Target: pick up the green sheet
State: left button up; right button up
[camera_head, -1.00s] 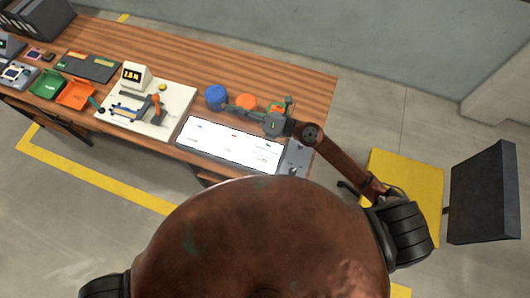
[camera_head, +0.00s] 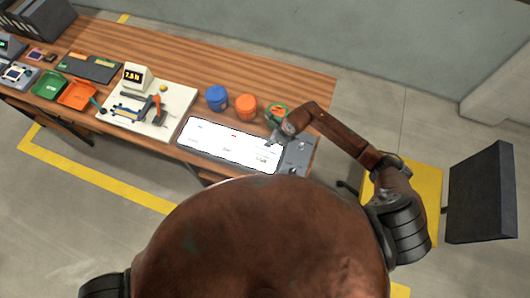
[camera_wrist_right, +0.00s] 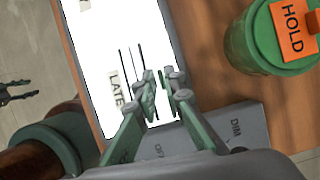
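I cannot make out a green sheet for certain in either view. The lit white panel (camera_head: 215,140) at the bench's front edge bears small faint marks and a beige label. My right gripper (camera_head: 270,143) is low over the panel's right end. Its green fingers (camera_wrist_right: 159,88) are a narrow gap apart, with white panel showing between them. A dark forked shape at the wrist view's left edge may be my left gripper (camera_wrist_right: 14,94).
Behind the panel stand a blue jar (camera_head: 217,98), an orange jar (camera_head: 245,106) and a green jar (camera_wrist_right: 260,45) labelled HOLD. A grey control strip (camera_head: 297,153) adjoins the panel. A white board (camera_head: 180,112) with tools and green (camera_head: 48,86) and orange (camera_head: 77,95) trays are left.

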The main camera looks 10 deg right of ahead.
jog(key=shift+x, duration=1.35)
jog(key=shift+r, duration=0.1)
jog(key=shift+c, duration=0.4)
grip_shut()
jog(key=shift+r, duration=0.1)
